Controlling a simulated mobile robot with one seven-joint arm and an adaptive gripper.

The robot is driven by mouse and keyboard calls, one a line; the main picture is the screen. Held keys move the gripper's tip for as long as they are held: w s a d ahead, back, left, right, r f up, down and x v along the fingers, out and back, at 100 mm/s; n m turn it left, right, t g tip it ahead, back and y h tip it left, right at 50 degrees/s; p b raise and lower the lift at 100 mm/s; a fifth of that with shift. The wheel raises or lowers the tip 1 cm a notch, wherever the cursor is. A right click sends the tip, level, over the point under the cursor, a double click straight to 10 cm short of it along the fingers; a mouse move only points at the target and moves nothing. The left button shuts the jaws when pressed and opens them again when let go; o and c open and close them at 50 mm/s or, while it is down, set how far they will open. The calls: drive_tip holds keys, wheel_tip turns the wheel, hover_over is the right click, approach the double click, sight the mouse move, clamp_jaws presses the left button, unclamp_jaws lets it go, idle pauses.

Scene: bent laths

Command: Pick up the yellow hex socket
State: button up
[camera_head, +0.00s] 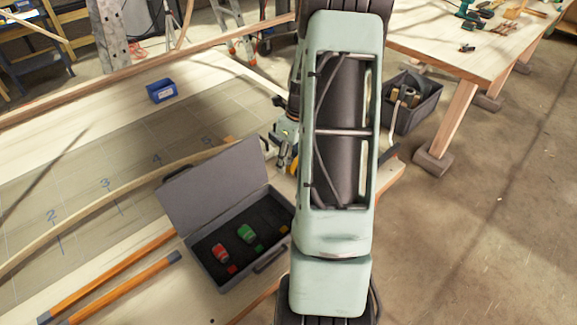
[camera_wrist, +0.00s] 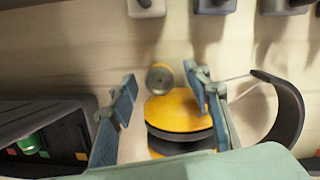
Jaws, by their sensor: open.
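The small round piece with a yellowish rim and a dark hollow middle (camera_wrist: 160,79) looks like the yellow hex socket. In the wrist view it stands between the fingertips of my gripper (camera_wrist: 161,76), which is open, with a gap on both sides. I cannot tell how far below the fingertips it is. In the head view my gripper (camera_head: 285,143) is at the bench beyond the open case, largely hidden by my arm, and the socket cannot be made out there.
A yellow disc-shaped tool with a black band (camera_wrist: 180,112) is close by the socket. A black curved handle or hose (camera_wrist: 284,105) is at right. The open grey case (camera_head: 212,268) holds a red socket (camera_head: 220,252) and a green socket (camera_head: 246,233). A blue bin (camera_head: 161,91) stands farther back.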

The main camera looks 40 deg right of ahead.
drive_tip(key=shift+f, duration=0.7)
drive_tip(key=shift+c, duration=0.3)
clamp_jaws()
drive_tip(key=shift+w+r, duration=0.1)
drive_tip(key=shift+w, duration=0.05)
drive_tip(key=shift+w+r, duration=0.1)
drive_tip(key=shift+r, duration=0.05)
wheel_tip(320, 180, up, 11)
drive_tip(key=b, duration=0.1)
drive_tip(key=w+a, duration=0.1)
drive_tip(key=w, duration=1.8)
drive_tip(key=shift+w+a+b, duration=0.3)
drive_tip(key=shift+a+b, duration=0.05)
